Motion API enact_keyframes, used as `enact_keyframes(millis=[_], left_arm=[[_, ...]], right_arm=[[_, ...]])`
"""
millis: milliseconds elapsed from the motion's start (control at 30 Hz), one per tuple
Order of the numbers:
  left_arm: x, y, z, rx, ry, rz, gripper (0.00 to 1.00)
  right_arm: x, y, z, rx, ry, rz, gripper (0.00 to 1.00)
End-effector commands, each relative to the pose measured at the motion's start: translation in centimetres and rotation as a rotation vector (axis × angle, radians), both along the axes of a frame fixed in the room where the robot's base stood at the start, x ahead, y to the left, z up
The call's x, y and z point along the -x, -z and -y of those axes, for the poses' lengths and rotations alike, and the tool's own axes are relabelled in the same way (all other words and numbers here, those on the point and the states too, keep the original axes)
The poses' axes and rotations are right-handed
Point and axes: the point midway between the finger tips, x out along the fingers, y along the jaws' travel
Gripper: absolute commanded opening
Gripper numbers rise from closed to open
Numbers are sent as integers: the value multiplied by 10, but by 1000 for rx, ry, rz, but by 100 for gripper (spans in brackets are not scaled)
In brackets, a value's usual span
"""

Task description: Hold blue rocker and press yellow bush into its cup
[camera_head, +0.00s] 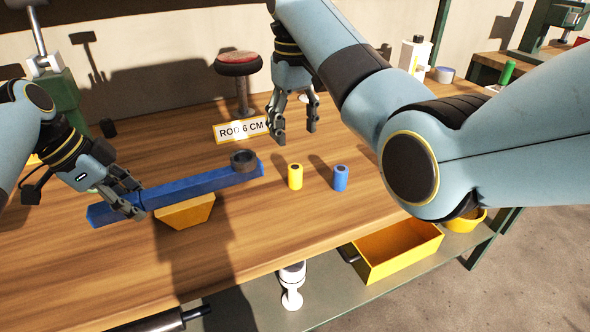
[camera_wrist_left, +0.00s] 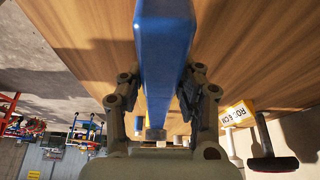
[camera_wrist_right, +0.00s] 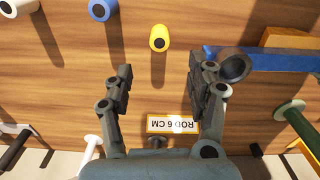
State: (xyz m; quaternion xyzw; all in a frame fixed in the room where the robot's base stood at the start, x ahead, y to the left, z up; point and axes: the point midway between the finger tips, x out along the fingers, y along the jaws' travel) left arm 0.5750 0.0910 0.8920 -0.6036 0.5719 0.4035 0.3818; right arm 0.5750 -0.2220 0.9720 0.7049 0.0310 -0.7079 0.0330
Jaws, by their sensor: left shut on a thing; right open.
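The blue rocker (camera_head: 200,187) is a long bar lying across a yellow wedge-shaped support (camera_head: 187,212). It tilts up to the right, where a dark round cup (camera_head: 243,159) sits near its end. My left gripper (camera_head: 132,200) is shut on the bar left of the support; the bar also shows between its fingers in the left wrist view (camera_wrist_left: 163,50). The yellow bush (camera_head: 295,177) stands upright on the table, right of the cup. My right gripper (camera_head: 297,136) is open and empty, above the table behind the bush. In the right wrist view the bush (camera_wrist_right: 159,38) lies beyond the fingers.
A blue bush (camera_head: 340,178) stands right of the yellow one. A sign reading "ROD 6 CM" (camera_head: 240,130) and a red-topped stand (camera_head: 239,68) are behind. A yellow bin (camera_head: 398,252) sits on the lower shelf. The table front is clear.

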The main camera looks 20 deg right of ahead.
Motion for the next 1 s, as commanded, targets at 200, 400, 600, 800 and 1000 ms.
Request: enact_keyframes(millis=[200, 400, 600, 800, 1000], left_arm=[[-1, 0, 0, -1, -1, 2, 0], [-1, 0, 0, -1, -1, 2, 0], [0, 0, 0, -1, -1, 2, 0], [0, 0, 0, -1, -1, 2, 0], [0, 0, 0, 0, -1, 2, 0]], right_arm=[[-1, -1, -1, 3, 585, -1, 57], [-3, -3, -2, 5, 1059, -2, 57], [-4, -6, -2, 6, 1337, -1, 57], [-7, 7, -3, 3, 1403, 2, 57], [-7, 43, -3, 3, 1401, 2, 57]])
